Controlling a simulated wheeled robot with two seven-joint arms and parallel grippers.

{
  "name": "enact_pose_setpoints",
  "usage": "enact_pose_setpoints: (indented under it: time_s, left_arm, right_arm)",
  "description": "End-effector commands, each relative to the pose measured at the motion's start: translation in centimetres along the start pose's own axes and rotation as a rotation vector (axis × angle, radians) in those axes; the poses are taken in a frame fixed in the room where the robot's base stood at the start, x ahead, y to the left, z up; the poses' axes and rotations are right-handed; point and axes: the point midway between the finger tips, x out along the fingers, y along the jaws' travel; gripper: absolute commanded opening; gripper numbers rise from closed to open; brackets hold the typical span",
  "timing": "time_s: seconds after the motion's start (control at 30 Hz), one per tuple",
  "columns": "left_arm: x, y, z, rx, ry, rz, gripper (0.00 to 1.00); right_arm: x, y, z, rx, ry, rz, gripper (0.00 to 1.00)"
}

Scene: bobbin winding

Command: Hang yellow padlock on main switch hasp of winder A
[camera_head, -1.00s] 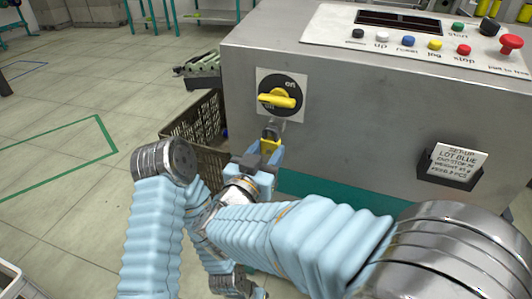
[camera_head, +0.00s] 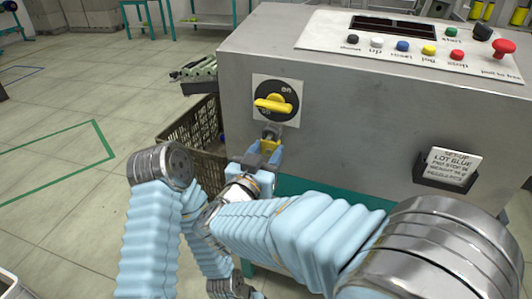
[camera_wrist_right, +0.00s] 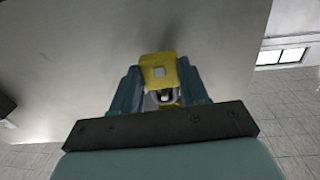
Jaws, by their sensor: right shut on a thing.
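The yellow padlock (camera_head: 268,146) is held upright in my right gripper (camera_head: 262,158), just below the main switch of winder A. The padlock also shows between the fingers in the right wrist view (camera_wrist_right: 158,72). The switch (camera_head: 275,101) has a yellow handle on a black dial and a pale square plate. The grey hasp and shackle area (camera_head: 271,131) lies under the plate; I cannot tell whether the shackle passes through the hasp. My left arm bends down at the left; its gripper is low at the bottom edge, mostly hidden, its fingers unclear.
The grey winder cabinet (camera_head: 350,120) fills the right, with a row of buttons (camera_head: 402,45) on top and a card holder (camera_head: 446,170) on its front. A dark crate (camera_head: 200,128) stands on the floor left of the cabinet. The floor farther left is open.

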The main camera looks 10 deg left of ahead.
Motion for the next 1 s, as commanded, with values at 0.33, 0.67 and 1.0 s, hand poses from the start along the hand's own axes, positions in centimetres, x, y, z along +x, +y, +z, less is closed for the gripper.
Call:
enact_pose_setpoints:
  time_s: [0.33, 0.67, 1.0]
  left_arm:
    - [0.3, -0.1, 0.0, 0.0, 0.0, 0.0, 0.43]
    - [0.4, -0.1, 0.0, 0.0, 0.0, 0.0, 0.43]
    - [0.4, -0.1, 0.0, 0.0, 0.0, 0.0, 0.43]
  right_arm:
    - [0.1, 0.1, 0.6, 0.0, 0.0, 0.002, 0.07]
    - [0.0, 0.0, 1.0, -0.001, -0.002, 0.001, 0.07]
    - [0.0, 0.0, 1.0, -0.002, -0.003, 0.0, 0.53]
